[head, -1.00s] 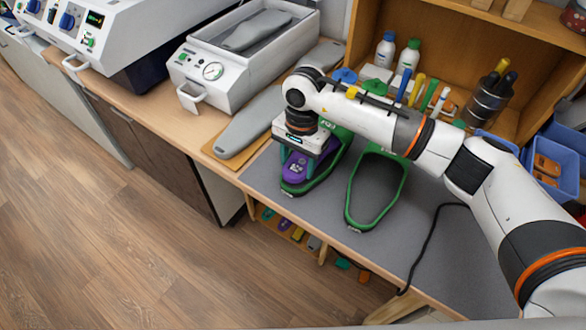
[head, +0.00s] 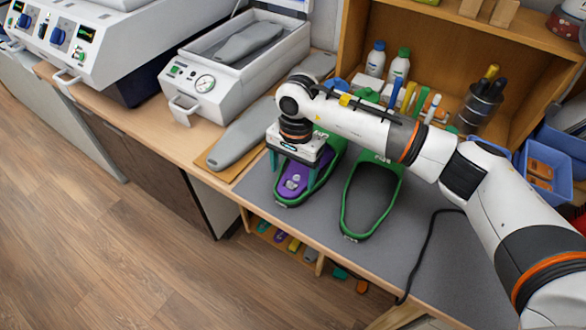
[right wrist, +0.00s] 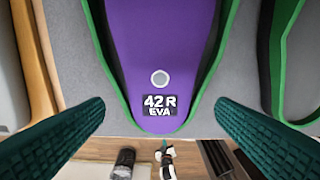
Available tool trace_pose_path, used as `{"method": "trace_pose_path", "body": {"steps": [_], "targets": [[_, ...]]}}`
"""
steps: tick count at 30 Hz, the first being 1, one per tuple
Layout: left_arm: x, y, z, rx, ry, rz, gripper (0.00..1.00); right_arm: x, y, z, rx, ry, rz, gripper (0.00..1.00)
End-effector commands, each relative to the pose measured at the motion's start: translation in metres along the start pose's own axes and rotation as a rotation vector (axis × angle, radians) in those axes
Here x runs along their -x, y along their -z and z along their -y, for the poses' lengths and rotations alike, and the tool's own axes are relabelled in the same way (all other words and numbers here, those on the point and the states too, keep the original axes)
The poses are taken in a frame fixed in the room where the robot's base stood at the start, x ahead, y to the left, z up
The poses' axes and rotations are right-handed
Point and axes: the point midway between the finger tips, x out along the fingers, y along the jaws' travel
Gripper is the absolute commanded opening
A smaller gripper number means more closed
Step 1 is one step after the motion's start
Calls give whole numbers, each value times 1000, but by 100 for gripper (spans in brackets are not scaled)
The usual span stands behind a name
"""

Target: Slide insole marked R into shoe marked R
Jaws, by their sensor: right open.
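The purple insole (head: 291,184) lies in the left of two green-edged shoes (head: 336,157). In the right wrist view the insole (right wrist: 160,45) reads "42 R EVA" at its near end and has a round pale spot above the label. Green shoe walls run along both its sides. My right gripper (head: 293,175) is over this end of the insole with its fingers open. In the right wrist view the teal ridged fingers stand apart at either side, with a gap to the insole. The shoe's own mark is not readable. My left gripper is not in view.
A second green-edged shoe (head: 347,205) stands to the right, apparently empty. Grey flat forms (head: 240,140) lie on a wooden board at left, near a white press (head: 205,83) with a gauge. Bottles and a tool cup (head: 481,105) stand behind.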

Motion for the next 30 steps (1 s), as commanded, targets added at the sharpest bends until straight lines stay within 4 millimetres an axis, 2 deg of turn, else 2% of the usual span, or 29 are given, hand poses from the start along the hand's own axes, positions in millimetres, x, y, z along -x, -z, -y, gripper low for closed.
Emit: {"method": "trace_pose_path", "body": {"steps": [5, 12, 18, 24, 30], "targets": [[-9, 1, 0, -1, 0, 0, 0, 24, -2, -1, 0, -5, 5, 80], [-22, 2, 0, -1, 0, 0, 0, 75, -2, -1, -1, -5, 5, 80], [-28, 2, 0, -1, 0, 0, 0, 107, -1, -1, 0, -3, 3, 80], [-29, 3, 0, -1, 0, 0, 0, 118, 0, 0, 0, -1, 1, 80], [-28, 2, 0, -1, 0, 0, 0, 118, 0, 0, 0, -1, 1, 80]]}}
